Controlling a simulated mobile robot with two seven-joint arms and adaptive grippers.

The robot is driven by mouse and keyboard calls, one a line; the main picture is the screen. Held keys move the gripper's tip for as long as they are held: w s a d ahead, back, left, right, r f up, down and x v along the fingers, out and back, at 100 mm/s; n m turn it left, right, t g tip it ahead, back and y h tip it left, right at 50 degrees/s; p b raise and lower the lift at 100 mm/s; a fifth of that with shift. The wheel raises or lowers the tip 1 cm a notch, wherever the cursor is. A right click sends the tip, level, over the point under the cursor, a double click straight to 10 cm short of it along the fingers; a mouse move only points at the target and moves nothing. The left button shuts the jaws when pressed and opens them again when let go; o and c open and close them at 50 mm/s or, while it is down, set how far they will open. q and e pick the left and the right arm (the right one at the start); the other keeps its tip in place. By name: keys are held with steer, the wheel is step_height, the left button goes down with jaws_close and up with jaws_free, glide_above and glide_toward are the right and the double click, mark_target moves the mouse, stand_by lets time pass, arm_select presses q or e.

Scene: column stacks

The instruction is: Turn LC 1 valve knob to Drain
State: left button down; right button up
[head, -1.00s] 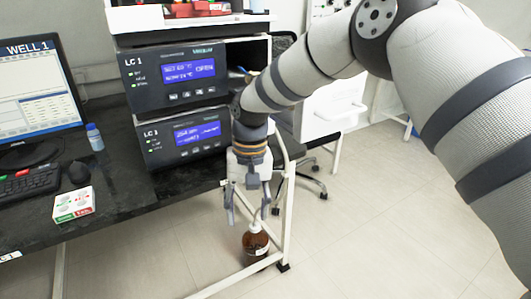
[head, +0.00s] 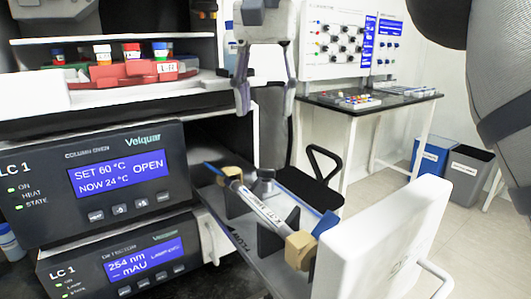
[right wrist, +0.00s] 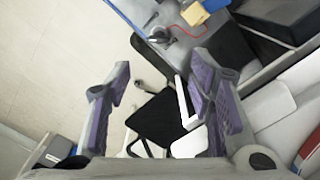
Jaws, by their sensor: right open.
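The LC 1 column oven (head: 95,185) shows "SET 60 °C, NOW 24 °C, OPEN" in the head view. Its tray (head: 232,225) is out to the right, with a white door (head: 375,245) at its front end. A small dark knob (head: 265,182) stands on the tray behind the column; it looks like the valve knob. A similar dark knob shows in the right wrist view (right wrist: 159,36). Any Drain marking is too small to read. My right gripper (head: 265,108) is open and empty, above the knob and apart from it, fingers pointing down. My left gripper is not in view.
A labelled column (head: 258,210) lies on the tray between tan end blocks (head: 299,250). The LC 1 detector (head: 125,265) sits below the oven. Coloured-cap bottles (head: 131,52) stand on the shelf above. A black chair (head: 310,185) is behind the tray.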

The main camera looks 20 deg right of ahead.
mark_target(265, 169)
steer(key=f+p, duration=0.1)
steer(key=f, duration=0.9)
steer(key=shift+s+f, duration=0.15)
steer(key=shift+s, duration=0.05)
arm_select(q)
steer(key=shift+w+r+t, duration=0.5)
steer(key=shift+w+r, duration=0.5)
arm_select(e)
steer(key=shift+w+f, duration=0.1)
steer(key=shift+f, duration=0.25)
steer(key=shift+c, duration=0.3)
jaws_close()
